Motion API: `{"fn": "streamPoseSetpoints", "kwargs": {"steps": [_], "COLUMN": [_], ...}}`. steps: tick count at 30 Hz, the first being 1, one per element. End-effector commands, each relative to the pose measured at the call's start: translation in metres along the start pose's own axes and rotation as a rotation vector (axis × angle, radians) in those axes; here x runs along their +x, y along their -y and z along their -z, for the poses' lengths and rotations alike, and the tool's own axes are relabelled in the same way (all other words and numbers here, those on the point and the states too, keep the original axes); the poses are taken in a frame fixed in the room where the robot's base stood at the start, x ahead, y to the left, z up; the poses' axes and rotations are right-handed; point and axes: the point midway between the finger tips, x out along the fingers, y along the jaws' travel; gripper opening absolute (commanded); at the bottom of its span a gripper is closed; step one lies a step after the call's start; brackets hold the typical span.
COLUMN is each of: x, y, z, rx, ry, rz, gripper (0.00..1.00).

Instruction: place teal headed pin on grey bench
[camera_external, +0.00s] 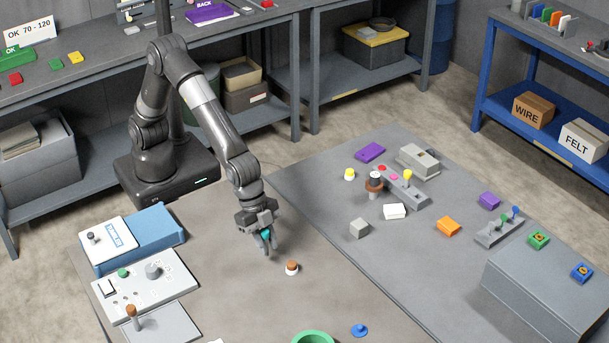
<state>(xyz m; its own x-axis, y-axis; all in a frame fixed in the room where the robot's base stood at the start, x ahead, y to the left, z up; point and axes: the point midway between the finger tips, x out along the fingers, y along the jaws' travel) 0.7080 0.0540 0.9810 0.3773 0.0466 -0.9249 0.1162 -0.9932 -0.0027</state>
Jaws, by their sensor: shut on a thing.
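The teal headed pin (266,235) is between the fingers of my gripper (267,245), which is shut on it. Only a little of its teal head shows; the rest is hidden by the fingers. The gripper points down over the brownish-grey bench (230,300) at the front. I cannot tell whether the pin touches the surface. A darker grey bench top (320,190) adjoins it on the right.
A white piece with a brown top (292,267) stands just right of my gripper. A blue piece (360,330) and a green ring (314,338) lie at the front. A white panel with knobs (135,285) is at left.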

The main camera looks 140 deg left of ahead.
Motion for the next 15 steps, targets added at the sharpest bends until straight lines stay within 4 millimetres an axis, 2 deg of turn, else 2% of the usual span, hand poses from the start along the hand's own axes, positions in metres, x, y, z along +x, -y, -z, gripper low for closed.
{"fn": "streamPoseSetpoints", "kwargs": {"steps": [1,4,6,8,11,14,15], "x": [0.003,0.005,0.006,0.006,0.002,-0.004,-0.007], "y": [-0.018,-0.042,-0.048,-0.045,-0.020,0.023,0.043], "z": [0.000,0.000,0.000,0.000,0.001,0.000,-0.001], "rx": [0.034,0.080,0.094,0.088,0.043,-0.040,-0.079], "ry": [-0.001,-0.003,-0.004,-0.004,-0.003,-0.001,-0.001], "rz": [-0.015,-0.035,-0.041,-0.038,-0.017,0.019,0.036], "gripper": [0.00,0.00,0.00,0.00,0.00,0.00,0.00]}}
